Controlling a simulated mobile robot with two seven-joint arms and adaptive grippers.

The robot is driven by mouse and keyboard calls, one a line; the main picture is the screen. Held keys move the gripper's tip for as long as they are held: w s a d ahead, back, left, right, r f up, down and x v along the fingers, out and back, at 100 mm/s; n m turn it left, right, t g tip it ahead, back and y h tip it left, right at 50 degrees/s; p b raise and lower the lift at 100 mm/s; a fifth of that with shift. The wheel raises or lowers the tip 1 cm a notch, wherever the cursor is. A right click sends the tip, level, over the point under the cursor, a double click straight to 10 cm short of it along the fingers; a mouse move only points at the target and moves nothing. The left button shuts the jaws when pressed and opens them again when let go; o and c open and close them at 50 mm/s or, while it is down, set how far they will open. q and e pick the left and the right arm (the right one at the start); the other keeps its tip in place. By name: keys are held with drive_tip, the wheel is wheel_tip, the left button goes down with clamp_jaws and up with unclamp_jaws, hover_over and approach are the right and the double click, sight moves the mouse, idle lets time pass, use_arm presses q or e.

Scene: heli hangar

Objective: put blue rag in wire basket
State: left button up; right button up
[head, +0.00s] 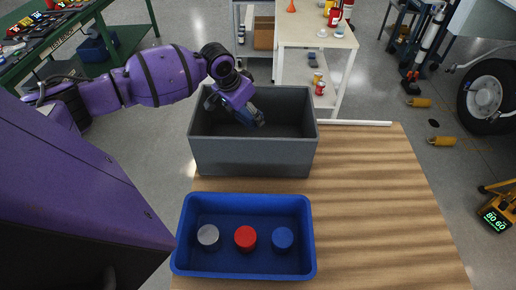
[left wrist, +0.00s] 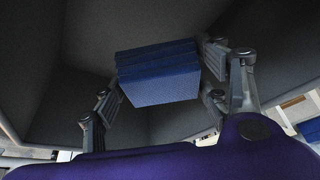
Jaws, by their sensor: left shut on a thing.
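My left gripper (head: 249,117) reaches from the left into the open grey bin (head: 252,158). It is shut on the blue rag (left wrist: 160,80), which looks like a thick folded blue block between the fingers in the left wrist view. The bin's dark inner walls surround the rag in that view. I cannot tell whether the rag touches the bin's floor. In the head view the rag is mostly hidden by the gripper. The bin has solid grey walls, and I see no wire mesh basket. My right gripper is not in view.
A blue tray (head: 243,199) in front of the bin holds a grey disc (head: 208,235), a red disc (head: 245,238) and a blue disc (head: 282,238). The wooden tabletop (head: 375,210) is clear on the right. A white shelf table (head: 315,38) stands behind.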

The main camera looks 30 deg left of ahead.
use_arm(q)
drive_tip(key=shift+w+a+f, duration=0.15)
drive_tip(key=shift+a+f, duration=0.45)
drive_tip(key=shift+a, duration=0.1)
drive_tip(key=shift+a+f, duration=0.2)
hover_over(246, 135)
drive_tip(key=s+d, duration=0.2)
drive_tip(key=s, duration=0.1)
drive_tip(key=f, duration=0.5)
drive_tip(key=shift+w+f, duration=0.15)
drive_tip(key=shift+w, duration=0.05)
wheel_tip(246, 135, down, 4)
drive_tip(key=shift+f+b, duration=0.1)
drive_tip(key=shift+b, duration=0.2)
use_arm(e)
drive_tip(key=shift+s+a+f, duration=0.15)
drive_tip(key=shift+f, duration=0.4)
use_arm(q)
drive_tip(key=o, duration=1.1)
drive_tip(key=shift+f, duration=0.15)
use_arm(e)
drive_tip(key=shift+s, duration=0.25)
